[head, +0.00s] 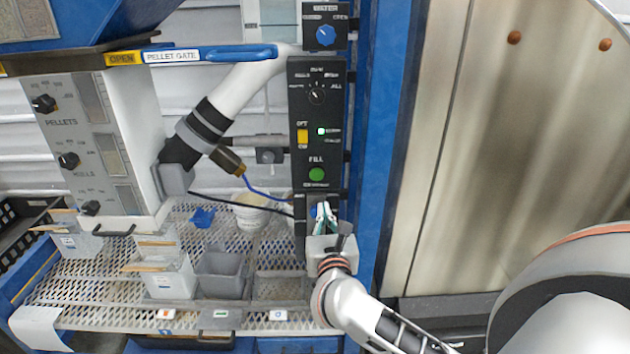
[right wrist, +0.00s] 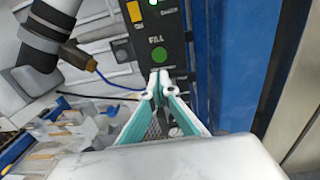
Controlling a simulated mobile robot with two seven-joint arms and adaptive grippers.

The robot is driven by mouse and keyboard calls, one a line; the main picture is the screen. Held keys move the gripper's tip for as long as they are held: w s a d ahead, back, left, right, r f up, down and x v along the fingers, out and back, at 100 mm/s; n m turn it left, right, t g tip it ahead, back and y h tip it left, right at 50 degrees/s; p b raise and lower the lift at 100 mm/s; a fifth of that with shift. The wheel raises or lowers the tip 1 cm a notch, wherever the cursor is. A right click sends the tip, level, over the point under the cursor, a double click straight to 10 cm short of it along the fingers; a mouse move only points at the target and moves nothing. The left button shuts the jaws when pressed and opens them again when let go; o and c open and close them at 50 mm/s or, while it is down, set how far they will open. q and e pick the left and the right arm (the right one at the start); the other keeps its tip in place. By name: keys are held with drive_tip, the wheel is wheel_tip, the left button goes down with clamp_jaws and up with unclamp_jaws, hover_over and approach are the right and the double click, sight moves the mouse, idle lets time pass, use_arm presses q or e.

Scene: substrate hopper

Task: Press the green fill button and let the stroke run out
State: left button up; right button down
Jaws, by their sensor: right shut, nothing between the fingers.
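The green fill button (head: 316,174) is on the lower part of a black control panel (head: 317,105), under the word FILL. It also shows in the right wrist view (right wrist: 159,54), just beyond my fingertips. My right gripper (head: 322,210) is shut and empty, just below the button in the head view. In the right wrist view its fingertips (right wrist: 158,80) meet under the button. A gap appears between the tips and the button; I cannot tell its depth. A green light (head: 321,131) glows above the button. My left gripper is not in view.
A blue post (head: 379,130) stands right of the panel, beside a large metal sheet (head: 500,140). A white pellets box (head: 90,150) is at left. A blue pellet gate handle (head: 225,55) crosses above. Grey bins (head: 220,277) stand on the mesh shelf below.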

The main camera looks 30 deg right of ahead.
sight(319, 174)
drive_tip(key=p+x, duration=0.1)
drive_tip(key=x, duration=1.3)
drive_tip(key=shift+x, duration=0.85)
drive_tip(key=shift+s+d+r, duration=0.1)
drive_tip(key=shift+r, duration=0.1)
drive_tip(key=shift+d, duration=0.1)
drive_tip(key=shift+r, duration=0.1)
